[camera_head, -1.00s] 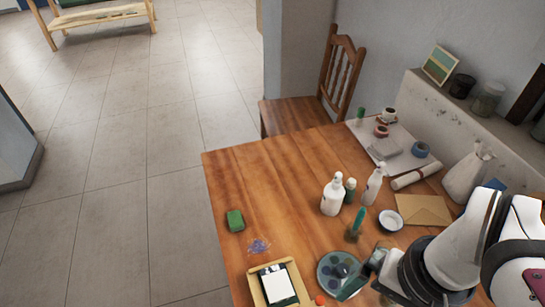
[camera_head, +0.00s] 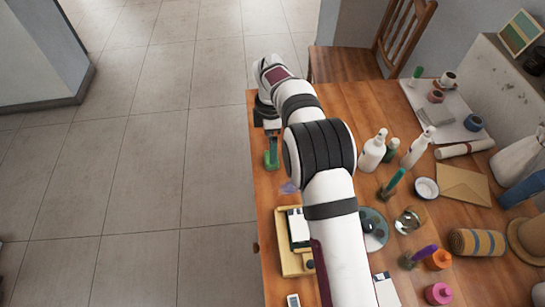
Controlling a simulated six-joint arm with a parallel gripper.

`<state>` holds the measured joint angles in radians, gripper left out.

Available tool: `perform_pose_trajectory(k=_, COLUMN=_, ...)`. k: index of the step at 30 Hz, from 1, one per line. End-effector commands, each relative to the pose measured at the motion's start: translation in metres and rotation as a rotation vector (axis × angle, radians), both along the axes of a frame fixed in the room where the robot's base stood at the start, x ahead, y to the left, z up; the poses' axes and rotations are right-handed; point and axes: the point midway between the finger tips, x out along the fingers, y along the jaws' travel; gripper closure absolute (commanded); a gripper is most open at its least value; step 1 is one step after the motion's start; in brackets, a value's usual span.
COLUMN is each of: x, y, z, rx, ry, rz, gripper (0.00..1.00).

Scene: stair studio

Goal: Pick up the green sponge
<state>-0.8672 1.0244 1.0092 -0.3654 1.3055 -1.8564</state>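The green sponge (camera_head: 270,163) lies on the wooden table near its left edge, small and partly covered in the head view. My gripper (camera_head: 272,152) points down at the sponge, with its fingers right over or beside it. The fingers overlap the sponge in the picture, and I cannot tell whether they touch it or how far apart they are. My arm reaches from the bottom of the view up to the table's far left corner.
A tan tray (camera_head: 286,262) stands nearer the camera, partly behind my arm. A purple item (camera_head: 289,188) lies between tray and sponge. Floor is open left of the table.

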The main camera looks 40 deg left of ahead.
Motion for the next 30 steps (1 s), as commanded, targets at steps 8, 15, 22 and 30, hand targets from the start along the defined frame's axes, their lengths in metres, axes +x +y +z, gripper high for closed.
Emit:
perform_pose_trajectory(k=8, x=-0.002, y=-0.003, z=-0.049, rx=-0.001, ry=0.001, rz=-0.003, gripper=0.0)
perform_pose_trajectory(k=15, x=-0.001, y=-0.003, z=-0.057, rx=0.001, ry=-0.002, rz=-0.003, gripper=0.0)
perform_pose_trajectory(k=22, x=-0.001, y=-0.003, z=-0.057, rx=0.0, ry=-0.001, rz=-0.003, gripper=0.32)
perform_pose_trajectory(k=30, x=-0.001, y=-0.003, z=-0.056, rx=0.0, ry=-0.001, rz=-0.003, gripper=0.81)
